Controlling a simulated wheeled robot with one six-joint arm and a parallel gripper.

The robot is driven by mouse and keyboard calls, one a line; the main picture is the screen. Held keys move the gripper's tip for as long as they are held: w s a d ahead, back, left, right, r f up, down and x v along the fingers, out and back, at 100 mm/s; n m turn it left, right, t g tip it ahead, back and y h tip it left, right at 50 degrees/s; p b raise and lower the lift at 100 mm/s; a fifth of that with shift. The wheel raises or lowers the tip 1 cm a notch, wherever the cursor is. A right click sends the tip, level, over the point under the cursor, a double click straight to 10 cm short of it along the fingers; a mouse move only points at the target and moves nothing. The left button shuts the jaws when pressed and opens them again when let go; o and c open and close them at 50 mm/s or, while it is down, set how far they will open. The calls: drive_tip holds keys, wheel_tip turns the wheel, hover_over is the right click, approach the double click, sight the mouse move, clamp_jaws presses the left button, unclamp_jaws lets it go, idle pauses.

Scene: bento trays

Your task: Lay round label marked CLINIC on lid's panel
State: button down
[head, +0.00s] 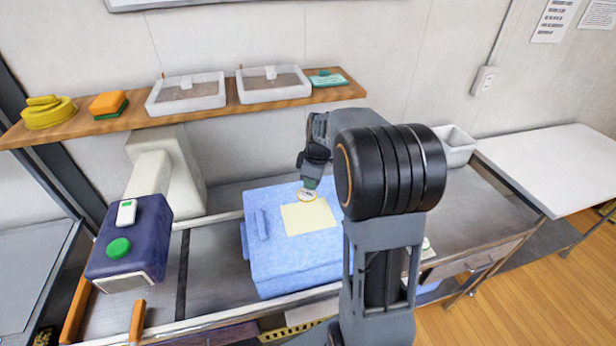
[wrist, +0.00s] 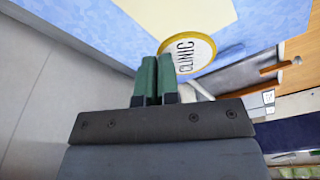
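The round label (wrist: 187,54) is white with a yellow rim and the word CLINIC. It also shows small in the head view (head: 306,195), at the far edge of the pale yellow panel (head: 309,217) on the blue lid (head: 268,257). The panel shows at the top of the wrist view (wrist: 175,15). My gripper (wrist: 157,62), with green fingers, is nearly closed with the label's edge at its fingertips. In the head view my gripper (head: 310,184) is above the lid's far side. Whether the label touches the panel is hard to tell.
A dark blue box with a green button (head: 119,247) stands left on the conveyor. A wooden shelf (head: 139,123) behind bears two white trays (head: 186,92), (head: 273,84) and sponges. A white bin (head: 456,146) and a bare white table (head: 560,168) are at right.

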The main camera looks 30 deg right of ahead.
sight(310, 209)
drive_tip(key=shift+f+b, duration=2.75)
drive_tip(key=shift+f, duration=1.05)
drive_tip(key=shift+s+f+b, duration=0.1)
drive_tip(key=shift+f+b, duration=0.25)
drive_tip(key=c, duration=1.8)
unclamp_jaws()
drive_tip(key=o, duration=0.5)
drive_tip(key=shift+o, duration=0.5)
drive_tip(key=o, duration=0.4)
drive_tip(key=shift+r, duration=0.15)
